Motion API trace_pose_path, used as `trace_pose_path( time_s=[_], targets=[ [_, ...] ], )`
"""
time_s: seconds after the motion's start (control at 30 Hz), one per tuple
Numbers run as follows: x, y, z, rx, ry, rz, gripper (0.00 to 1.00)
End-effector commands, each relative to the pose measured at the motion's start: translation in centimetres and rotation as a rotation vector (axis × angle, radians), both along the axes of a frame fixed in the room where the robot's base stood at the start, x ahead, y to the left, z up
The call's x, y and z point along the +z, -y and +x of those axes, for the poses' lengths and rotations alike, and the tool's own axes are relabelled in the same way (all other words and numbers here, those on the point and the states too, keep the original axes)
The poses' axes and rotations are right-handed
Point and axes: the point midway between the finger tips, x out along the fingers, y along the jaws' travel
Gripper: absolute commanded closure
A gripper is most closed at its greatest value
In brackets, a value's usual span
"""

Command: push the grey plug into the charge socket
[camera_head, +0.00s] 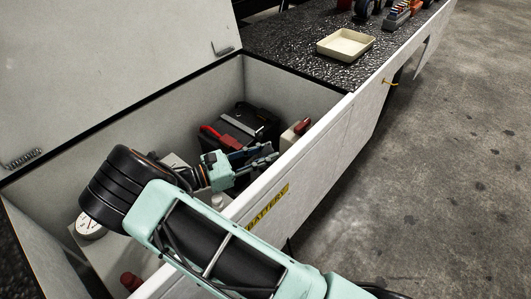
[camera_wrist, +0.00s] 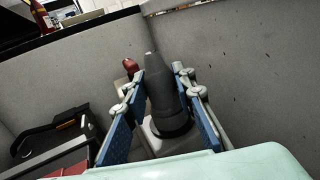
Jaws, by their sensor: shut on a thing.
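The grey plug (camera_wrist: 163,92) is a dark, tapered body with a wide collar at its lower end in the wrist view. My gripper (camera_wrist: 158,98) is shut on it, with one blue-padded finger on each side. The plug's narrow end points up and away in that view. A pale block shows below the collar; I cannot tell whether they touch. In the head view my gripper (camera_head: 268,158) is low inside the open bay, and the plug is not distinct between the fingers. I cannot make out the charge socket for sure in either view.
A black battery (camera_head: 262,122) with a red part lies just behind my gripper. A white box with a red top (camera_head: 296,131) stands by the bay's front wall (camera_head: 318,125). A round gauge (camera_head: 90,225) is at left. A cream tray (camera_head: 345,45) sits on the dark deck.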

Motion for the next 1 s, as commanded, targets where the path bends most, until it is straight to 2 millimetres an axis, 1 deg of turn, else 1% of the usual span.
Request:
trace_pose_path(
  time_s=[0.03, 0.13, 0.17, 0.33, 0.6, 0.7, 0.77, 0.87, 1.0],
  targets=[
    [-0.4, 0.0, -0.1, 0.000, -0.005, 0.004, 1.00],
    [-0.4, 0.0, -0.1, 0.001, -0.006, 0.006, 1.00],
    [-0.5, 0.0, -0.1, 0.001, -0.007, 0.005, 0.74],
    [-0.4, 0.0, -0.1, 0.001, -0.006, 0.005, 0.55],
    [-0.3, 0.0, -0.1, 0.001, -0.005, 0.004, 0.55],
    [-0.3, -0.6, -0.3, 0.002, -0.005, 0.004, 0.55],
    [-0.3, -1.2, -0.6, 0.004, -0.005, 0.005, 0.55],
    [-0.3, -2.8, -1.5, 0.004, -0.004, 0.006, 0.55],
    [-0.3, -5.6, -2.9, 0.005, -0.005, 0.007, 0.55]
  ],
)
